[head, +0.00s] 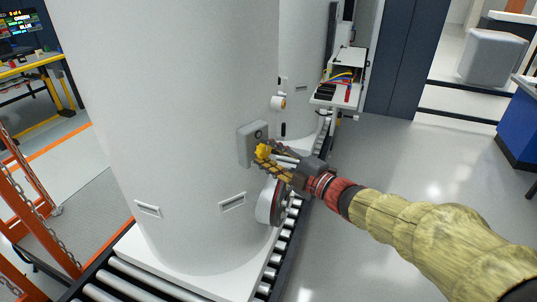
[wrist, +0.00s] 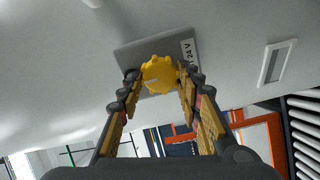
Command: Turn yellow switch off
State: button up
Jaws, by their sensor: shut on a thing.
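The yellow switch (head: 262,152) is a round, lobed knob on a grey box (head: 246,148) fixed to the side of the white tank (head: 180,120). In the wrist view the yellow switch (wrist: 160,74) sits between my fingertips, and the grey box (wrist: 128,55) carries a label with "24 V". My gripper (head: 268,158) reaches in from the right in the head view. In the wrist view my gripper (wrist: 158,84) has a finger on each side of the knob and is shut on it. The knob's left and right edges are partly hidden by the fingertips.
A second white tank (head: 305,60) stands behind, with an open tray of coloured wires (head: 345,78) beside it. A round red-rimmed part (head: 268,203) sits below my gripper. Rollers (head: 135,280) run under the tank. The grey floor (head: 400,160) at right is clear.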

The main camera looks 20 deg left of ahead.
jog(key=o, duration=1.2)
jog(key=shift+c, duration=0.2)
jog(key=v, duration=1.2)
